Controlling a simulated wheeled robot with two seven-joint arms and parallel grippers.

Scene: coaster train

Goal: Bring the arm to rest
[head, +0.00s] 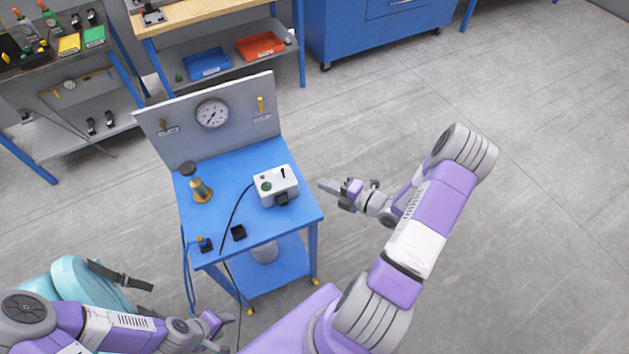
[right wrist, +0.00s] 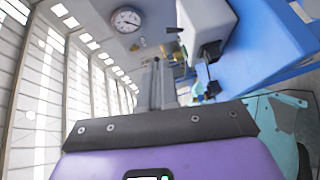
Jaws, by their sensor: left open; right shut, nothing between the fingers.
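My right gripper (head: 327,187) is shut and empty. It hangs in the air just right of the blue cart (head: 228,168), close to a grey box with a green button (head: 275,187) on the cart's top. In the right wrist view its fingers (right wrist: 155,88) are together with nothing held, and the box (right wrist: 205,25) shows just beyond them on the right. My left gripper (head: 224,332) is open and empty, low at the bottom of the head view, in front of the cart.
The cart has a back panel with a gauge (head: 212,113), a brass fitting (head: 201,190) and a black cable. A bench with blue (head: 207,63) and orange trays (head: 259,45) stands behind. Floor at right is clear.

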